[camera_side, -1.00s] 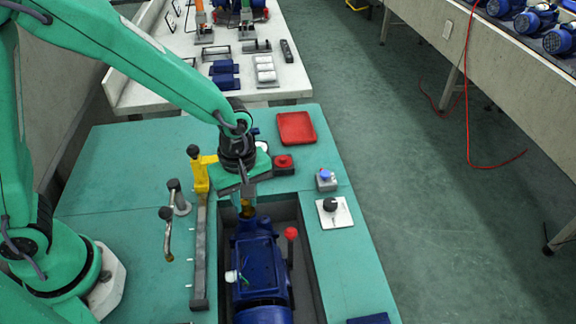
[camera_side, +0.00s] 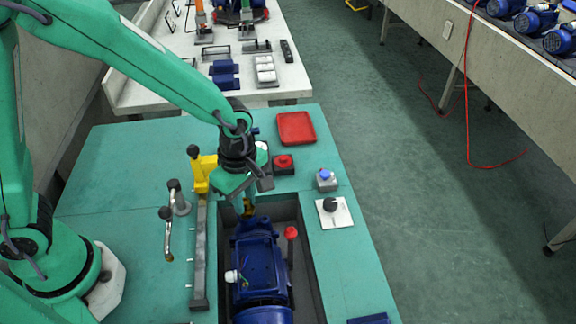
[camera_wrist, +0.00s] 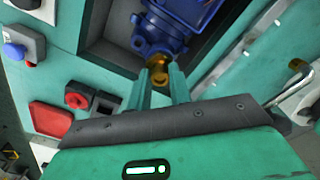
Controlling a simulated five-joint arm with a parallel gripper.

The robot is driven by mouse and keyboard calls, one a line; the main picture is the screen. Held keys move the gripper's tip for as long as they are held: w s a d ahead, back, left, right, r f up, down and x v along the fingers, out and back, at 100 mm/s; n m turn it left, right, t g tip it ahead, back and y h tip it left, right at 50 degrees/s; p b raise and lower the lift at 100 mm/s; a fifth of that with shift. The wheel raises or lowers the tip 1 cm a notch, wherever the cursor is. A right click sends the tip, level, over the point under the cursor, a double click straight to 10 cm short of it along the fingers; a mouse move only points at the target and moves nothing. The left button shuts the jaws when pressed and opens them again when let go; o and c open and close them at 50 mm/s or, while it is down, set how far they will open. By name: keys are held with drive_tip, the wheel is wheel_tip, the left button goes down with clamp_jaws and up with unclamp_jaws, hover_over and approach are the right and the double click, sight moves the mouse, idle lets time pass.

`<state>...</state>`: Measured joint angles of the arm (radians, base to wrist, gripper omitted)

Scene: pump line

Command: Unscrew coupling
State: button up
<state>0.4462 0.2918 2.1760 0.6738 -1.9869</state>
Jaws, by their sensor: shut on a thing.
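The brass coupling (camera_wrist: 159,66) sits on the end of the blue pump (camera_side: 257,262), which lies in a recess in the green bench. The coupling also shows in the side view (camera_side: 248,209), small and partly hidden by my gripper. My gripper (camera_wrist: 160,80) is shut on the coupling, one finger on each side of it. In the side view my gripper (camera_side: 248,200) reaches down to the pump's far end. The coupling still meets the pump's end, with no gap that I can see.
A lever with a red knob (camera_side: 291,233) stands right of the pump. A yellow clamp (camera_side: 203,172) and grey rail (camera_side: 200,260) are at its left. A red tray (camera_side: 296,128), red button (camera_side: 284,161), blue button (camera_side: 326,178) and black knob (camera_side: 330,205) lie beyond and right.

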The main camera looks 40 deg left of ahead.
drive_tip(key=n, duration=0.5)
idle(0.3)
drive_tip(key=o, duration=0.6)
drive_tip(key=shift+o, duration=0.2)
drive_tip(key=shift+r, duration=0.2)
drive_tip(key=shift+r, duration=2.05)
